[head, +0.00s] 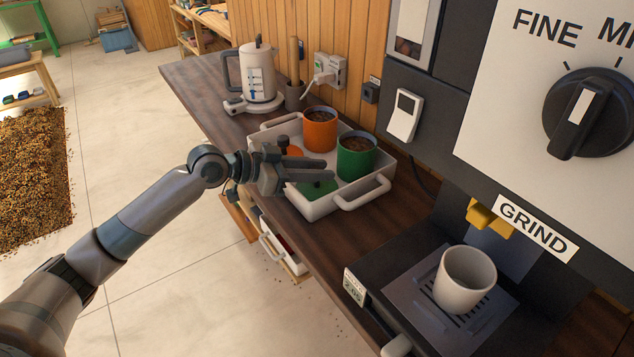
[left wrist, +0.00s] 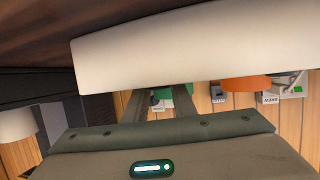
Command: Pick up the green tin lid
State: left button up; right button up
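The green tin lid (head: 318,188) lies flat in the white tray (head: 349,203), with a dark knob on top, in front of the green tin (head: 356,160). My left gripper (head: 328,169) reaches over the tray's left wall, its two fingers apart and empty, pointing right, just above and behind the lid in the picture. The fingers hide part of the lid and its knob. In the left wrist view the tray wall (left wrist: 200,45) crosses in front of the finger ends, and the green tin (left wrist: 177,90) shows between and beside them. My right gripper is not in view.
An orange tin (head: 319,130) and an orange lid (head: 290,151) are also in the tray. A white kettle (head: 256,80) stands behind it. A grinder with a beige cup (head: 464,279) is at the front right. Bare counter (head: 330,240) lies in front of the tray.

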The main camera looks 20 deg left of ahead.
pick_arm(q)
jog(key=shift+r, duration=0.1)
notch_tip(320, 180, up, 8)
jog(key=b, duration=0.3)
jog(key=shift+r, duration=0.9)
